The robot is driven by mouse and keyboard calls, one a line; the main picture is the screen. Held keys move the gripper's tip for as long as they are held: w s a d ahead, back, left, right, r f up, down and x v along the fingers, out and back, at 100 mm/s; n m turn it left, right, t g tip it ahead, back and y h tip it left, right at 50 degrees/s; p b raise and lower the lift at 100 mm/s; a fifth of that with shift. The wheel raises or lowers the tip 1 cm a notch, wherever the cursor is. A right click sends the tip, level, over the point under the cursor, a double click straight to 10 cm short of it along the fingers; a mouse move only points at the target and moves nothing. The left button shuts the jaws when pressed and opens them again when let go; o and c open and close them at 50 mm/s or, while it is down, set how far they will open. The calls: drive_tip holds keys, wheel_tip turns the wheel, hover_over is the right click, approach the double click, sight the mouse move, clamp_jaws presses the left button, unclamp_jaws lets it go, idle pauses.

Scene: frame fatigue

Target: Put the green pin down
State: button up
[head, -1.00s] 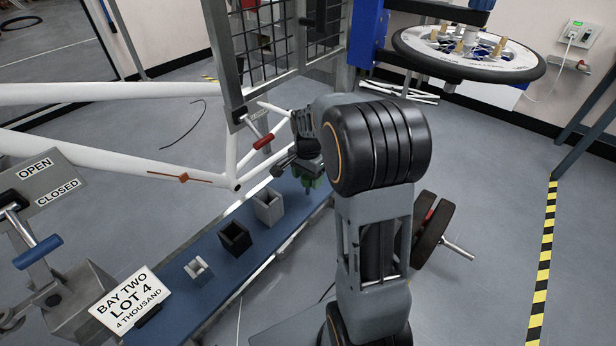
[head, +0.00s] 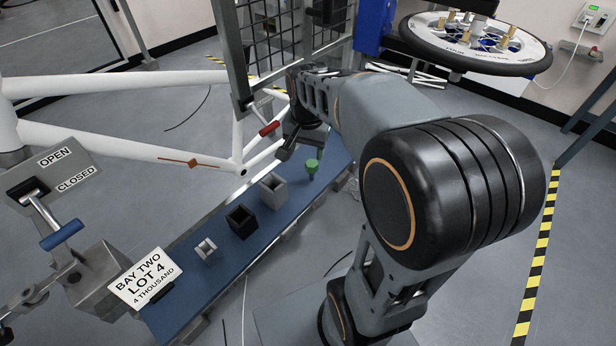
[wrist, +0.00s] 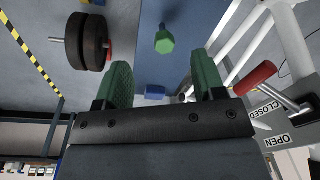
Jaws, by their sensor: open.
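The green pin (head: 311,168) stands, seemingly upright, near the far end of the blue bench top (head: 262,250), with nothing holding it. In the wrist view the pin (wrist: 164,42) has a hexagonal green head and lies beyond the open jaws, touching neither finger. My gripper (wrist: 163,75) is open and empty, its two green finger pads spread wide.
A grey box (head: 272,192), a black box (head: 241,221) and a small pale holder (head: 205,248) stand in a row on the bench. The white bicycle frame (head: 90,145) and a red-handled clamp (head: 268,129) are close to my gripper's left. A BAY TWO sign (head: 146,279) is at the near end.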

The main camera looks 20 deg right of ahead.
drive_tip(key=s+a+f+n+t, duration=0.2)
drive_tip(key=s+a+n, duration=0.2)
drive_tip(key=s+n, duration=0.4)
drive_tip(key=shift+s+a+f, duration=0.35)
drive_tip(key=shift+s, duration=0.8)
drive_tip(key=shift+r, duration=0.1)
